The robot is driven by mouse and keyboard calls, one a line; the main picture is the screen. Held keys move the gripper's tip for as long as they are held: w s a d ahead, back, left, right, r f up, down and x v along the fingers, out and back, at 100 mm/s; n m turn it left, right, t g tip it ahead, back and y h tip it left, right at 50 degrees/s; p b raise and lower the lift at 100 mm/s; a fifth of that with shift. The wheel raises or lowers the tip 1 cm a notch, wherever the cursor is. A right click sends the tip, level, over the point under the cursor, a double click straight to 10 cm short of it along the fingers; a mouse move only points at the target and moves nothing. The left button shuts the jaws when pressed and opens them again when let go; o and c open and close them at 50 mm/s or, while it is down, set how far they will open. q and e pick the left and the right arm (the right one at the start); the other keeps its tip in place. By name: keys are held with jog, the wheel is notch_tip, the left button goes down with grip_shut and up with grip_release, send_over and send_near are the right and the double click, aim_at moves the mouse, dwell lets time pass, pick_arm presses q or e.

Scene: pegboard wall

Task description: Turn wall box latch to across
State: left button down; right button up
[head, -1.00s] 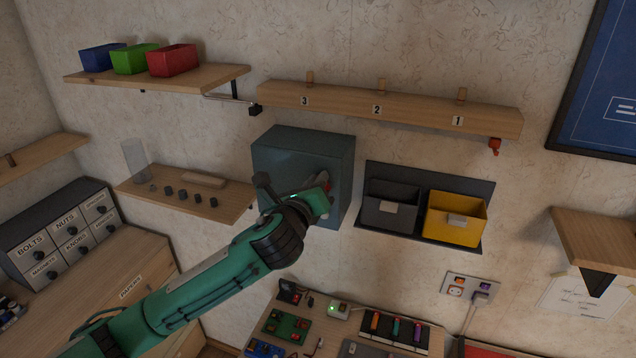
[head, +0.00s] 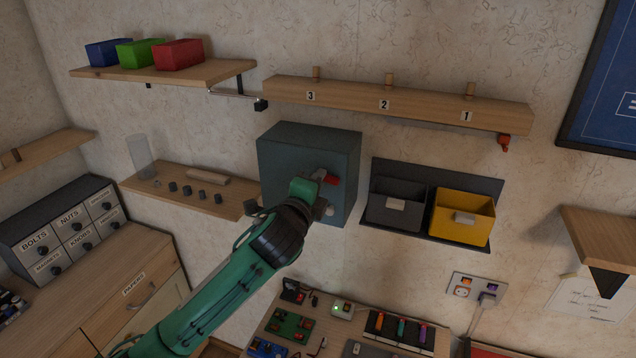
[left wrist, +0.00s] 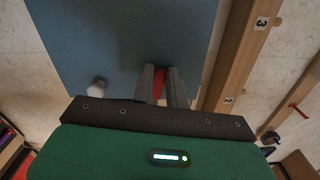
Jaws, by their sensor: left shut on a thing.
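The grey-blue wall box (head: 290,150) hangs on the wall below the numbered wooden rail. Its red latch (head: 332,180) shows at the right part of the box's front, with its visible end pointing right. My left gripper (head: 324,177) is at the box front, shut on the latch. In the left wrist view, the red latch (left wrist: 159,84) sits between the two grey fingers (left wrist: 161,86); most of it is hidden by them. A pale round knob (left wrist: 98,86) is on the box front, apart from the fingers. My right gripper is not in view.
Just right of the box are a grey bin (head: 393,210) and a yellow bin (head: 463,218). The wooden rail (head: 420,108) with pegs runs above. A small shelf (head: 165,186) with dark knobs is left of the box.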

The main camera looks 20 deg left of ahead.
pick_arm(q)
jog(key=shift+f+n, duration=0.2)
jog(key=shift+n, duration=0.6)
jog(key=c, duration=1.4)
grip_release()
jog(key=s+b, duration=0.4)
jog(key=s, duration=1)
jog(key=shift+a+b, duration=0.25)
jog(key=shift+b, duration=0.1)
jog(key=shift+w, duration=0.1)
